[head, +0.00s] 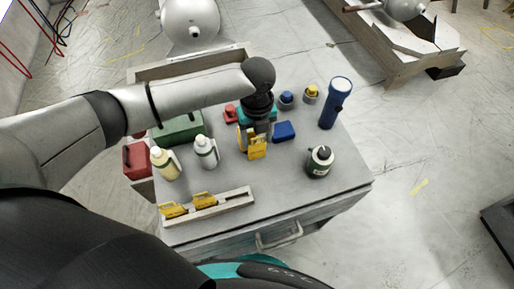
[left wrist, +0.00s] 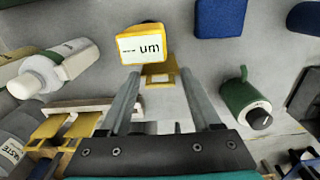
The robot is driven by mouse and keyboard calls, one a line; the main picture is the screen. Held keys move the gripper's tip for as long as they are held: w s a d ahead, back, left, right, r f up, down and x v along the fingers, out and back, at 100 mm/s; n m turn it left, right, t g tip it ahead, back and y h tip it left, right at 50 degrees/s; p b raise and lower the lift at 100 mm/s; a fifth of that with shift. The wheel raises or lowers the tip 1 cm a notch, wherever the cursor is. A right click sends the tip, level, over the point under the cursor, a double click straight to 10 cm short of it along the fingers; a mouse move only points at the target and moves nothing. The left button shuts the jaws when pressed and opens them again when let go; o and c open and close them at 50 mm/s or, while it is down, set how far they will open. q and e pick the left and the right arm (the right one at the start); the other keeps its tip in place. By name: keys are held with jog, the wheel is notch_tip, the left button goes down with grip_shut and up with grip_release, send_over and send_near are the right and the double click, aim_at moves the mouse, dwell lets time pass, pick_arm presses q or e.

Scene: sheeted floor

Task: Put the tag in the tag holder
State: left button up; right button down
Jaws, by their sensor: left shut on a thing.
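My left gripper (head: 252,132) is over the middle of the grey tabletop, pointing down. It is shut on a yellow tag (head: 257,150), which hangs at its fingertips. In the left wrist view the tag (left wrist: 142,46) has a white face with black lettering ending in "um", and the two fingers (left wrist: 158,74) reach to its yellow lower part. The tag holder is a low pale wooden rack (head: 224,204) near the table's front left edge, with yellow tags (head: 173,210) at its left part. My left gripper is behind and to the right of it, apart from it. My right gripper is out of view.
Two bottles (head: 165,163) (head: 206,151) stand behind the rack. A dark green canister (head: 320,161) is at the right, a blue flashlight (head: 336,103) at the back right and a blue block (head: 284,131) beside the gripper. The front middle of the tabletop is clear.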

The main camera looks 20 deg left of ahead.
pick_arm(q)
grip_shut()
jog(key=shift+r, duration=0.15)
dwell(0.4)
